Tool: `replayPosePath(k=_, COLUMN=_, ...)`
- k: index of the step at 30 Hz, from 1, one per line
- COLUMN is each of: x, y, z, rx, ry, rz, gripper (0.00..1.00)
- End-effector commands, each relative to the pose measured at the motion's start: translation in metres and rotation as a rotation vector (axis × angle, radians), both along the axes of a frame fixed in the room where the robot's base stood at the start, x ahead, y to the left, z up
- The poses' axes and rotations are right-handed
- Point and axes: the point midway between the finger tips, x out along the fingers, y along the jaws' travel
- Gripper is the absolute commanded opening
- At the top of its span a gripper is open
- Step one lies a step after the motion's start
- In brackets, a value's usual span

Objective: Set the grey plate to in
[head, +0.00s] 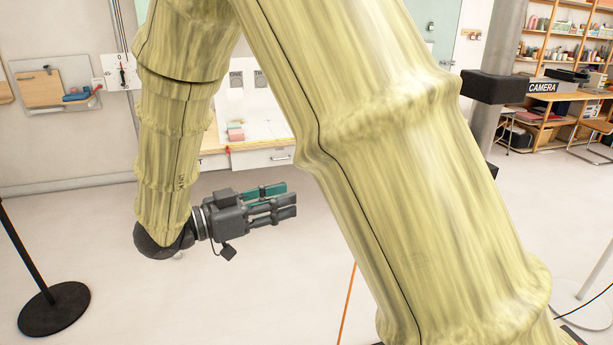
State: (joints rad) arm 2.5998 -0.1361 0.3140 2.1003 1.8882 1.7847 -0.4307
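My gripper (287,199) is in the middle of the head view, at the end of my bent arm, over pale floor. Its dark fingers and one teal finger point right, straight and spread apart, with nothing seen between them. Behind it stands a white panel with a grey plate under the label ONE (236,80). A second, similar plate (260,78) hangs to its right, its label partly cut off by my arm. I cannot tell which is the task's grey plate, and no "in" marking is legible. The gripper is well apart from both plates.
A white plate with a black lever (122,72) and a grey board (55,86) are on the left wall. A black-based post (54,308) stands front left. A desk with a CAMERA sign (542,87) is at right. The floor around my gripper is clear.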

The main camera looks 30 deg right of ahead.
Motion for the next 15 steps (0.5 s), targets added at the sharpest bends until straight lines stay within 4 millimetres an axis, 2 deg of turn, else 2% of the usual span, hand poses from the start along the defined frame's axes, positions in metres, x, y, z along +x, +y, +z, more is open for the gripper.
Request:
replayPosePath(k=7, x=-0.011, y=-0.018, z=0.006, rx=0.000, ry=-0.008, rz=-0.003, gripper=0.29)
replayPosePath(k=15, x=0.002, y=-0.062, z=0.000, rx=0.000, ry=0.005, rz=-0.003, gripper=0.29)
